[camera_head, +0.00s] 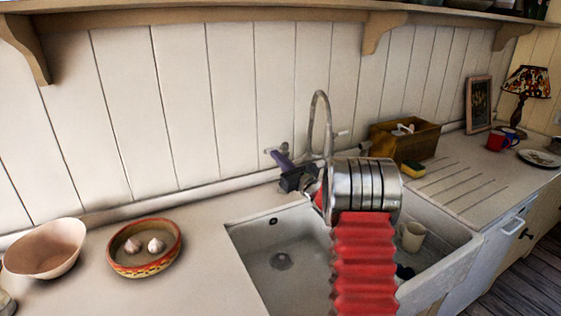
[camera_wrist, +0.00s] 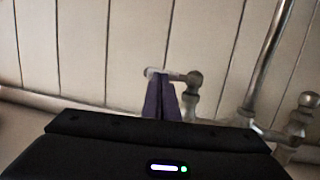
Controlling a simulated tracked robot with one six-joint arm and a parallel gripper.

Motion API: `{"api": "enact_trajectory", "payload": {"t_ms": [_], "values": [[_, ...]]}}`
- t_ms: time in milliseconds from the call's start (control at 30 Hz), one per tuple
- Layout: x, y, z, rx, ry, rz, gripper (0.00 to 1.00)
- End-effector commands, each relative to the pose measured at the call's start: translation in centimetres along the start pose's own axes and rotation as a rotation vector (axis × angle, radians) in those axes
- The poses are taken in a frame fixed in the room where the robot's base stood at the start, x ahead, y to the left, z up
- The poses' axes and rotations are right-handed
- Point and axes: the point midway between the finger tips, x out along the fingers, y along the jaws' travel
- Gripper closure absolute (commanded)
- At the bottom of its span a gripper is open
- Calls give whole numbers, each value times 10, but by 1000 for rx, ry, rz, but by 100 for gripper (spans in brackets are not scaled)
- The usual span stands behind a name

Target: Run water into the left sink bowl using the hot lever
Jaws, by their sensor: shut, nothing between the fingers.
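The tap has a tall curved spout (camera_head: 314,115) at the back of the sink; its pipe also shows in the wrist view (camera_wrist: 268,58). The left lever (camera_wrist: 183,75) sticks out to the left from its valve in the wrist view. My gripper (camera_head: 277,156) is shut and empty, with purple fingers. In the wrist view its fingertips (camera_wrist: 160,80) overlap the outer end of the left lever; I cannot tell if they touch. The left sink bowl (camera_head: 262,251) is white with a dark drain, and no water shows in it. Hot or cold markings are not visible.
A second lever (camera_wrist: 298,122) is at the right. The right bowl holds a pale mug (camera_head: 413,236). A patterned bowl with garlic (camera_head: 146,265) and a pink bowl (camera_head: 47,250) stand left. A wooden box (camera_head: 404,140) and sponge (camera_head: 412,169) are behind the right side.

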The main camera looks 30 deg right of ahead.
Motion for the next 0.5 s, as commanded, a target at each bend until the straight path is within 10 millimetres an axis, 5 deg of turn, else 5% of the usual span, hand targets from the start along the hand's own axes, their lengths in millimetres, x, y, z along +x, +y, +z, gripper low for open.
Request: {"api": "enact_trajectory", "payload": {"t_ms": [500], "values": [[17, 5, 0, -1, -2, 2, 100]]}}
